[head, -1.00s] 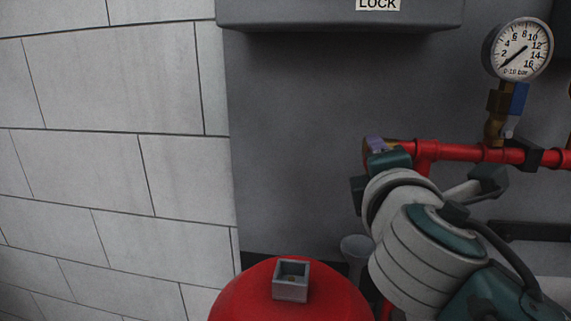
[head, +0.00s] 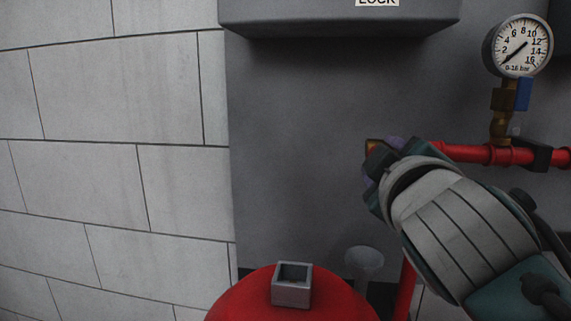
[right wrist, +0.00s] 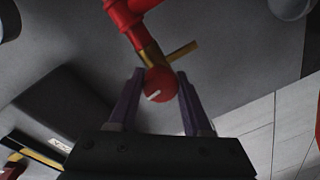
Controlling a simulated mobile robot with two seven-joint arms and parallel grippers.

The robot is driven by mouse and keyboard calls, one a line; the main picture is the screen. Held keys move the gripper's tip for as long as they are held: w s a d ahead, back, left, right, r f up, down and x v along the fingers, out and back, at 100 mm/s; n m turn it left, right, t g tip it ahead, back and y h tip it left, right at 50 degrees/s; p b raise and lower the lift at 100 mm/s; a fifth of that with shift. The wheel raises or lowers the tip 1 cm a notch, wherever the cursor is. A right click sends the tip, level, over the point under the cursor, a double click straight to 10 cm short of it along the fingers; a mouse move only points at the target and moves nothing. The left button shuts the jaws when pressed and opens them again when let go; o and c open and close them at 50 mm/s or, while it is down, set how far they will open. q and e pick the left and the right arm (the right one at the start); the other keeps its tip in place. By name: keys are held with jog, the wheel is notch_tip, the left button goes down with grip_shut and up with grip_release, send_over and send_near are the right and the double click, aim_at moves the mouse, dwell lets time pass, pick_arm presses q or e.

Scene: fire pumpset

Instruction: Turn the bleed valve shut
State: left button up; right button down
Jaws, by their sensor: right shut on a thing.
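The bleed valve is at the left end of the red pipe. In the right wrist view its red round knob (right wrist: 160,84) with a white mark sits between the purple fingers of my right gripper (right wrist: 159,79), which is shut on it. Behind the knob is the brass valve body (right wrist: 151,55) with a brass stub to the right. In the head view a bit of brass (head: 374,146) shows at the pipe end; my right gripper (head: 382,158) and wrist hide the knob there. My left gripper is not in view.
A pressure gauge (head: 517,45) with a blue-handled fitting stands above the red pipe (head: 472,153). A red rounded body with a square grey socket (head: 292,284) is below, beside a grey funnel (head: 364,262). A grey box (head: 340,18) overhangs above. The left block wall is clear.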

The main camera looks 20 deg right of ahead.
jog(key=shift+f+m+b, duration=0.1)
jog(key=shift+m+b, duration=0.25)
jog(key=shift+m, duration=0.55)
jog(key=shift+c, duration=1.8)
grip_release()
